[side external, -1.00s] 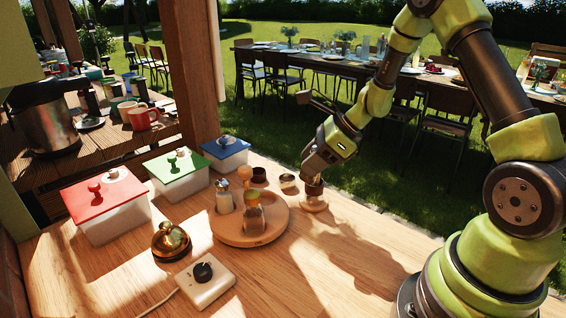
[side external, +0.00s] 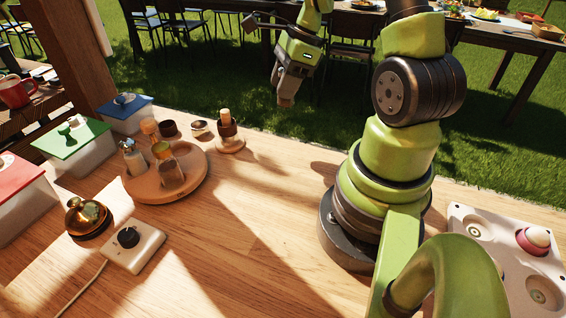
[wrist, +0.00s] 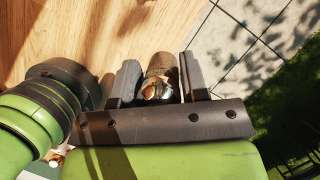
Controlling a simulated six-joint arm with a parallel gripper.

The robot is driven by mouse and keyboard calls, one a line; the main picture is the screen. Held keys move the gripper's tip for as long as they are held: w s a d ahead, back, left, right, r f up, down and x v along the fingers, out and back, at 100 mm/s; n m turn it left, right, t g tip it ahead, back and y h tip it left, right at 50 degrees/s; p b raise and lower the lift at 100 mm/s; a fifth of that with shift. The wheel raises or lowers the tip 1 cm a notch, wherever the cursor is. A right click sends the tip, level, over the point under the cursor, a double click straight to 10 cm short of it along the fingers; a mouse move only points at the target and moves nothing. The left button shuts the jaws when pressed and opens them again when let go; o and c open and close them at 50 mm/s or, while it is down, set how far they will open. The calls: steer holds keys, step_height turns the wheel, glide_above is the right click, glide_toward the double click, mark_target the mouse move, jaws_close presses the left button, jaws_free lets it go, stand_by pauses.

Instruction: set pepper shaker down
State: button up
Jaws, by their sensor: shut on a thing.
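My gripper (side external: 284,99) is raised in the side view, out past the far edge of the wooden table top, with grass behind it. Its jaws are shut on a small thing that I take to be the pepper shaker. In the wrist view the shaker (wrist: 159,78) sits between the two dark fingers, with a shiny metal end towards the camera and a brownish body. In the side view most of it is hidden by the fingers.
A round wooden tray (side external: 187,185) holds several jars and shakers. A wooden piece with a dark collar (side external: 229,134) stands to its right. A brass bell (side external: 86,217), a switch box (side external: 133,245) and lidded boxes (side external: 70,145) are at left. The table's front middle is clear.

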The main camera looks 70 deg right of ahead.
steer(key=w+a+f+n+g+y, duration=0.1)
steer(key=w+a+n+g+y, duration=0.2)
steer(key=a+n, duration=0.85)
steer(key=shift+n+g+h, duration=0.45)
steer(key=shift+g+h, duration=0.15)
steer(key=shift+h, duration=0.1)
steer(key=shift+s+d+f, duration=0.1)
steer(key=shift+d+f, duration=0.05)
steer(key=shift+f, duration=2.35)
steer(key=shift+s+d+f, duration=0.1)
steer(key=shift+d+f, duration=0.05)
steer(key=shift+f, duration=2.35)
steer(key=shift+f, duration=0.1)
steer(key=o, duration=1)
steer(key=shift+c, duration=0.2)
